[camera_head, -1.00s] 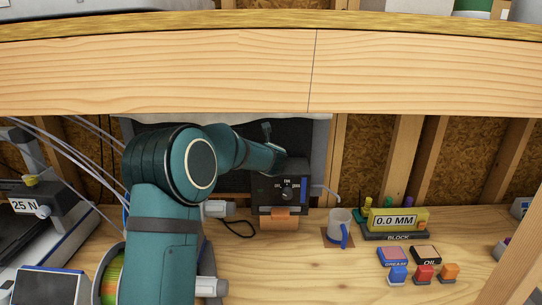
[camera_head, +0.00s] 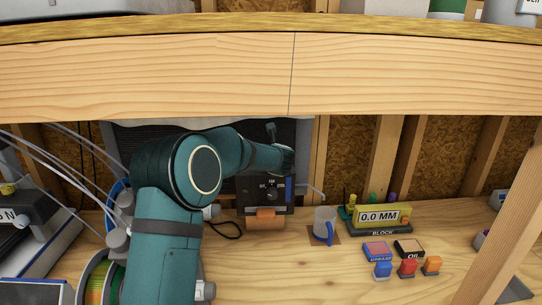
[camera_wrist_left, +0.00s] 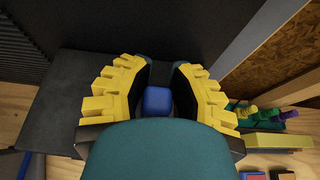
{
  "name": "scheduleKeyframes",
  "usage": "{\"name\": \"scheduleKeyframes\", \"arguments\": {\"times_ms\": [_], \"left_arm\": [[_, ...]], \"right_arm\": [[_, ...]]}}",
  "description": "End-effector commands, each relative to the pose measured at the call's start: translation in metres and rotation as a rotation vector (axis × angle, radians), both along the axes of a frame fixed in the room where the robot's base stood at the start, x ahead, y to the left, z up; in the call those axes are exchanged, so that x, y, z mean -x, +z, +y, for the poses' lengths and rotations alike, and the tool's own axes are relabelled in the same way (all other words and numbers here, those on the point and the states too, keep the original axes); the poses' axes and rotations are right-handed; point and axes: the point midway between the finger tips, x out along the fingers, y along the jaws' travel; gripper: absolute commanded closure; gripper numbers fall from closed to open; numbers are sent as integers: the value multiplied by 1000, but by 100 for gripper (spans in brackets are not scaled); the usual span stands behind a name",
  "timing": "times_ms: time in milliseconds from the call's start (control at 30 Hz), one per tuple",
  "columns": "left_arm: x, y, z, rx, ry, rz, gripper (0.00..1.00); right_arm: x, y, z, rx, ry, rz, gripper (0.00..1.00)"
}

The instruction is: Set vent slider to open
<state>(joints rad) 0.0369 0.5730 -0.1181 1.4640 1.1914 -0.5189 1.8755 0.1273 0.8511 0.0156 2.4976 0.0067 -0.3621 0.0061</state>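A dark control box (camera_head: 250,195) with a round dial (camera_head: 271,194) stands at the back of the bench in the head view. A blue strip (camera_head: 289,188) shows on its right side. My left arm reaches over to the box's top right, and its gripper is mostly hidden there. In the left wrist view my left gripper (camera_wrist_left: 166,66) has its yellow-padded fingers spread. A blue block-like knob (camera_wrist_left: 157,100) shows between them, with gaps to both fingers. I cannot tell whether this is the vent slider or how it is set. My right gripper is not in view.
A mug (camera_head: 325,224) with a blue handle stands right of the box. Beyond it are a yellow gauge block (camera_head: 382,215) and several small coloured blocks. A thick wooden beam (camera_head: 150,70) crosses above the arm.

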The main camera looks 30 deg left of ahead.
Motion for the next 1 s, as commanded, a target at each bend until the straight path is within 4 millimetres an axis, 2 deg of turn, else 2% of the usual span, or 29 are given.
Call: {"name": "scheduleKeyframes", "arguments": {"times_ms": [33,67,100,467,800,1000], "left_arm": [[-1,-1,-5,3,-8,1,60],[-1,-1,-5,3,-8,1,50],[-1,0,-4,3,-7,1,45],[3,2,-4,1,-4,-1,45],[42,21,-29,1,-6,-1,45],[56,28,-38,2,-6,0,45]], "right_arm": [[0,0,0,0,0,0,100],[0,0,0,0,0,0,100],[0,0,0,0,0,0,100],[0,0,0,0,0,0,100],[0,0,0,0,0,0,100],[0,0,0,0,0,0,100]]}}
